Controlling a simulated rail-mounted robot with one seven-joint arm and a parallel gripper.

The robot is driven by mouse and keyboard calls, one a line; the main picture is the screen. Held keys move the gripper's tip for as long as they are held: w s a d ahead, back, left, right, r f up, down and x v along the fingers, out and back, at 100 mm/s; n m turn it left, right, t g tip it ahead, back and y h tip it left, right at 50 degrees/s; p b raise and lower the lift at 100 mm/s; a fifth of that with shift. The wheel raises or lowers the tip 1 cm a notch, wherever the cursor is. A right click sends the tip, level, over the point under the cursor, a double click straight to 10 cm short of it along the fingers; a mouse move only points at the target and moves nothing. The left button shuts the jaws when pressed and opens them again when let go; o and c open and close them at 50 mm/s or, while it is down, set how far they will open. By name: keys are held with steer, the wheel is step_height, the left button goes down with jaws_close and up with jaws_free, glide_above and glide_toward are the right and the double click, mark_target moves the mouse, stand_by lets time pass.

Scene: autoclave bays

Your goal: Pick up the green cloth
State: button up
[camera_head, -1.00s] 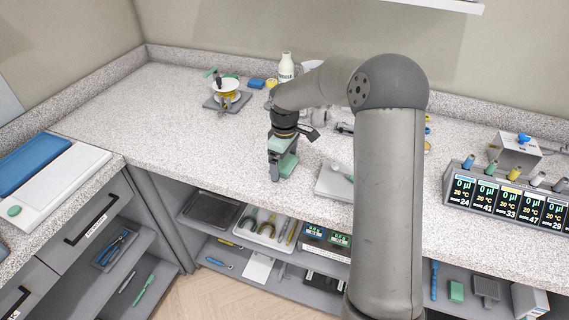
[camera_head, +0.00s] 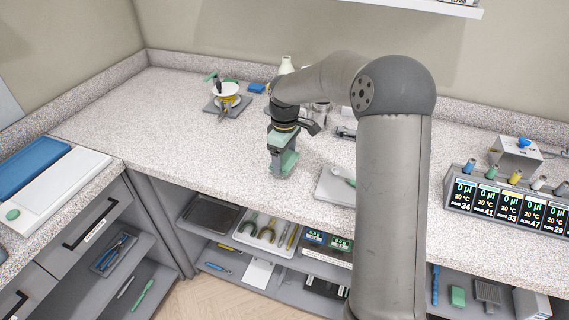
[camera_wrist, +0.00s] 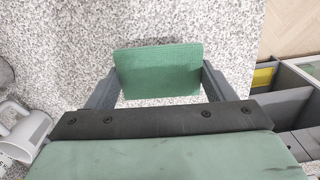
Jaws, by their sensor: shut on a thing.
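The green cloth (camera_wrist: 158,70) is a small, flat rectangle. In the wrist view it spans the gap between the two grey fingers of my gripper (camera_wrist: 160,76), with one finger touching each end. My gripper is shut on it. In the head view my gripper (camera_head: 281,168) points down over the speckled worktop, with the green cloth (camera_head: 289,162) at its fingertips. Whether the cloth is clear of the worktop is hard to tell. The fingers partly hide it in the head view.
A grey plate (camera_head: 334,187) lies to the right of my gripper near the worktop's front edge. A balance-like stand with a white bowl (camera_head: 227,90) is at the back left. A row of displays (camera_head: 500,201) stands at the right. The worktop to the left is clear.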

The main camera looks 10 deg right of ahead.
steer(key=s+d+r+b, duration=0.3)
steer(key=s+d+r, duration=0.6)
steer(key=s, duration=0.2)
steer(key=shift+r, duration=0.4)
steer(key=shift+o, duration=0.4)
steer(key=shift+a, duration=0.1)
